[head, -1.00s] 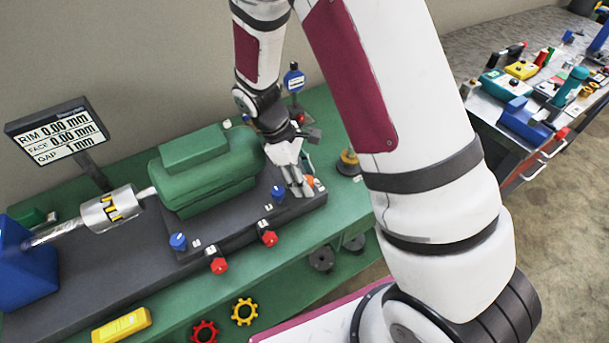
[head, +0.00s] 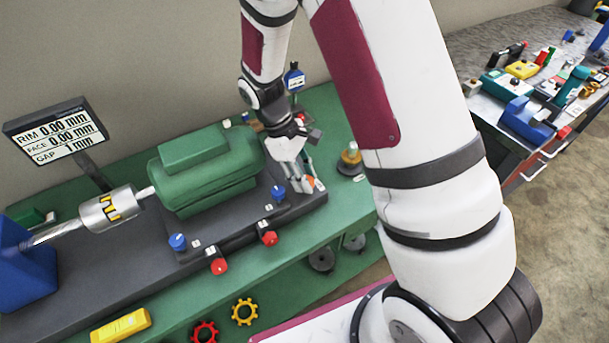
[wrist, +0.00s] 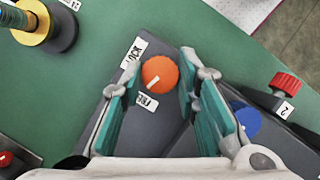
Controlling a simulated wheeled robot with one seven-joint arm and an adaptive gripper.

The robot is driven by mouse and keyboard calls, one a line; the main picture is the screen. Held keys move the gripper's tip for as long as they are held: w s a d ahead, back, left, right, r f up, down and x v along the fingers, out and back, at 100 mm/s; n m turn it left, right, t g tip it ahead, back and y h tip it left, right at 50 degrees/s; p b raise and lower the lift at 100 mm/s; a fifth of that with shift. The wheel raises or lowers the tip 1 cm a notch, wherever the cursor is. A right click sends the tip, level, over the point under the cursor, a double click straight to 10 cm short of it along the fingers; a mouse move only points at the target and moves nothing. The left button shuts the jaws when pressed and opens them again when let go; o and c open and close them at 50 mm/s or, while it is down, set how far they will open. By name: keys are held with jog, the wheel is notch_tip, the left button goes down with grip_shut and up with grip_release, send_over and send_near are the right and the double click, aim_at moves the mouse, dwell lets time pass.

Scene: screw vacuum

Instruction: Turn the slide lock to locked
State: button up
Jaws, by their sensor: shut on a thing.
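The slide lock is a round orange knob (wrist: 160,73) with a white line, on the dark base plate. In the wrist view, a LOCK label (wrist: 133,53) lies to its upper left and a FREE label (wrist: 147,101) below it. The white line points lower left, nearer FREE than LOCK. My gripper (wrist: 157,80) has a teal-padded finger on each side of the knob and is shut on it. In the head view, my gripper (head: 301,182) reaches down at the right end of the plate, and a little of the knob (head: 311,182) shows.
A blue knob (wrist: 246,121) and a red knob (wrist: 286,84) stand close to the right finger. The green motor (head: 205,165) is left of my gripper. A yellow-and-black post (wrist: 45,25) stands at the upper left. Green bench surface between is clear.

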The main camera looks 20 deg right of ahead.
jog(key=m, duration=0.2)
jog(key=m+g+y, duration=0.1)
jog(key=m, duration=0.1)
jog(key=shift+w+d+m+y, duration=0.1)
jog(key=shift+m+y, duration=0.2)
jog(key=m+y, duration=0.1)
jog(key=m, duration=0.2)
jog(key=shift+d+m, duration=0.1)
jog(key=shift+m, duration=0.3)
jog(key=m+y, duration=0.2)
jog(key=m, duration=0.2)
jog(key=shift+d, duration=0.1)
jog(key=shift+m+t+y, duration=0.3)
jog(key=shift+m+y, duration=0.2)
jog(key=shift+m, duration=1)
jog(key=o, duration=1.2)
jog(key=shift+c, duration=0.2)
jog(key=shift+r, duration=0.1)
jog(key=v, duration=1.2)
